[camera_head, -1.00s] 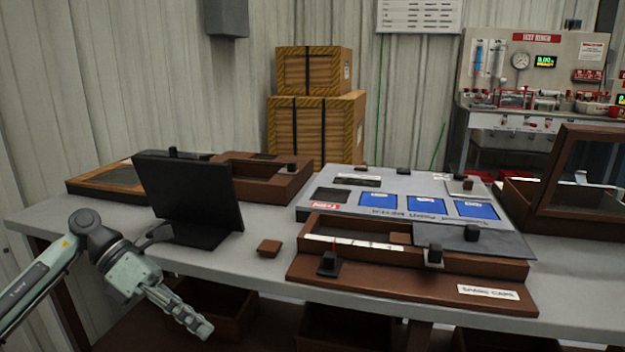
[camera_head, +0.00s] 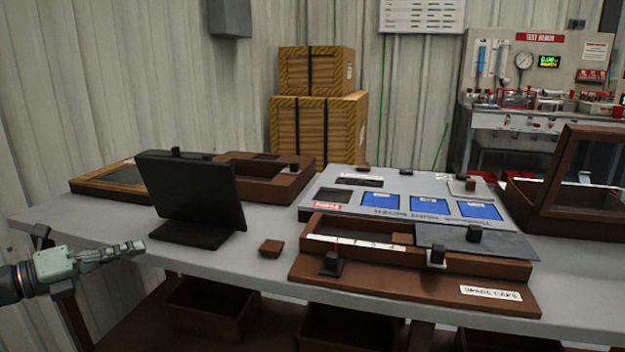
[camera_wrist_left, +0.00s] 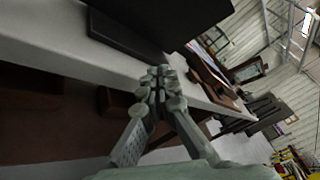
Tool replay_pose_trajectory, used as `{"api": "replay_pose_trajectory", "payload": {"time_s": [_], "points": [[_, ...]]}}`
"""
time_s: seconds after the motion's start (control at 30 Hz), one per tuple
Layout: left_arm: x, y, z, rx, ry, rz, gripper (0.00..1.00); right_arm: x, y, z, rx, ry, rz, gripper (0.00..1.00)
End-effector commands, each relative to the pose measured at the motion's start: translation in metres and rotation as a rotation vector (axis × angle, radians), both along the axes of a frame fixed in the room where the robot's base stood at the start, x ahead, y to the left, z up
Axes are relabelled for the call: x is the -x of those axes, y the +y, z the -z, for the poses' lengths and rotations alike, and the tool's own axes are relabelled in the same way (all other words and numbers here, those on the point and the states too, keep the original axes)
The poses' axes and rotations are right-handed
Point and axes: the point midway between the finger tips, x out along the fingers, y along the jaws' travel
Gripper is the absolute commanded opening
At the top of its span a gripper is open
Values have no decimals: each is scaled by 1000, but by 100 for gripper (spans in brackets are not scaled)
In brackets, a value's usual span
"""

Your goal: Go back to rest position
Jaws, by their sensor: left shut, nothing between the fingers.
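My left gripper (camera_head: 138,249) is at the left of the head view, in front of the workbench's front edge and left of the black monitor-like stand. Its fingers are together and empty, pointing right. In the left wrist view the closed fingers (camera_wrist_left: 157,80) show with nothing between them, with the bench edge and black stand beyond. My right gripper is in neither view.
The grey workbench (camera_head: 105,225) carries a black stand (camera_head: 195,195), a small brown block (camera_head: 271,248), a brown spare caps box (camera_head: 400,284) and a grey board with blue panels (camera_head: 325,206). Brown bins (camera_head: 212,312) sit below. Wooden crates (camera_head: 318,130) stand behind.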

Motion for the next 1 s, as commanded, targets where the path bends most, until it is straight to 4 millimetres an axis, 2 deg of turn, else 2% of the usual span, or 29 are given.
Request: {"api": "replay_pose_trajectory", "payload": {"time_s": [0.03,0.1,0.17,0.23,0.33,0.4,0.5,0.63,0.83,0.9,1.0], "points": [[-18,20,-18,95,-17,-118,0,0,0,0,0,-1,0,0],[-41,57,-39,243,-31,-297,0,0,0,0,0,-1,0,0],[-54,93,-51,372,-33,-451,0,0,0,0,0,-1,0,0],[-63,139,-57,523,-24,-632,0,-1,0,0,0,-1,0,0],[-62,205,-49,734,11,-893,0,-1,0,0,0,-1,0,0],[-53,245,-32,868,47,-1068,0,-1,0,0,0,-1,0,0],[-33,287,-2,1024,105,-1289,0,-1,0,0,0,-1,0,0],[-1,319,38,1170,184,-1530,0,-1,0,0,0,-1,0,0],[54,336,95,1318,312,-1860,0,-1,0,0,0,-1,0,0],[59,316,126,1310,371,-1868,0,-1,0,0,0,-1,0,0],[65,289,162,1299,443,-1866,0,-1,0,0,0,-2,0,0]]}}
